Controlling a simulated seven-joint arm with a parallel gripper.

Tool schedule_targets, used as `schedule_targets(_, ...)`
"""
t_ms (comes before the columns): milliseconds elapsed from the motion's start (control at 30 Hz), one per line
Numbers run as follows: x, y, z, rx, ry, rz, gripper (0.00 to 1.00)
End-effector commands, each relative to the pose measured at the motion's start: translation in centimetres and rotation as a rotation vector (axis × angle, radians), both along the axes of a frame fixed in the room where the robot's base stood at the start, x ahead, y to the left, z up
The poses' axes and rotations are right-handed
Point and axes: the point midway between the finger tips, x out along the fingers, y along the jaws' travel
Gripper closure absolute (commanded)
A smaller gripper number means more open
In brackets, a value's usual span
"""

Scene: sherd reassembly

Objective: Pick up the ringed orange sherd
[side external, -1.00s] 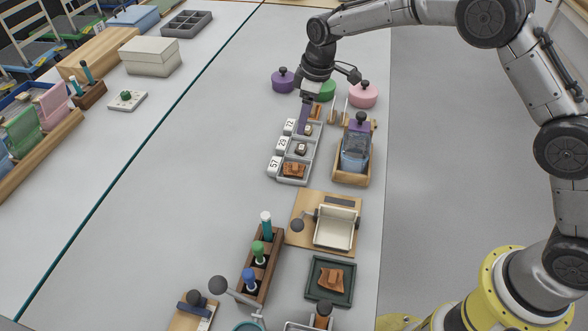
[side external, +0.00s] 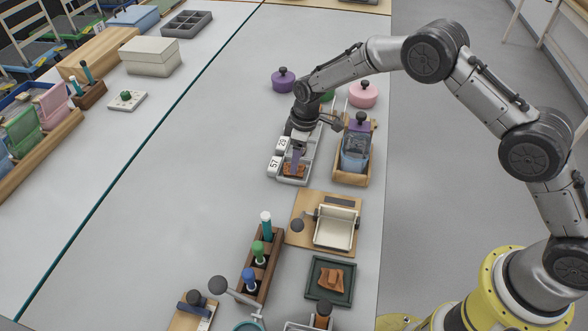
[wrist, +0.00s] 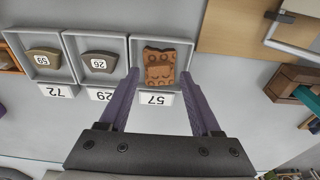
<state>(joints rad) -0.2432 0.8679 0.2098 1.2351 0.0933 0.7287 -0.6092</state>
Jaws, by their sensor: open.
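Orange-brown sherd material with dark ring marks, the ringed orange sherd (wrist: 158,56), lies in the tray compartment labelled 57. It looks like two overlapping pieces; I cannot tell for sure. In the side view the orange sherd (side external: 293,171) is partly hidden by my gripper (side external: 297,163). In the wrist view my gripper (wrist: 160,76) is open, its purple fingers on either side of the compartment's near part, with nothing held. I cannot tell its exact height above the sherd. The grey tray (side external: 292,182) also shows in the wrist view (wrist: 119,48).
Grey-brown sherds marked 26 (wrist: 99,62) and 59 (wrist: 42,60) lie in neighbouring compartments. A wooden holder with a blue container (side external: 354,160) stands right of the tray. A dark green tray (side external: 331,296) holds another orange piece (side external: 331,279). The table left of the tray is clear.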

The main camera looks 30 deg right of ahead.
Motion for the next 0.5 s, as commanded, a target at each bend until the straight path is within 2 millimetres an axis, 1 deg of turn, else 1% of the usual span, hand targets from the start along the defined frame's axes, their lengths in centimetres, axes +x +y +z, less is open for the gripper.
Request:
schedule_targets(33,0.2,0.1,-0.9,0.0,0.001,0.0,0.35)
schedule_targets(100,0.3,0.2,-1.7,0.0,0.0,0.0,0.35)
schedule_targets(200,0.3,0.3,-2.5,0.001,-0.001,0.0,0.35)
schedule_targets(467,0.4,0.3,-2.8,0.001,-0.002,0.0,0.35)
schedule_targets(500,0.4,0.3,-2.8,0.001,-0.002,0.0,0.39)
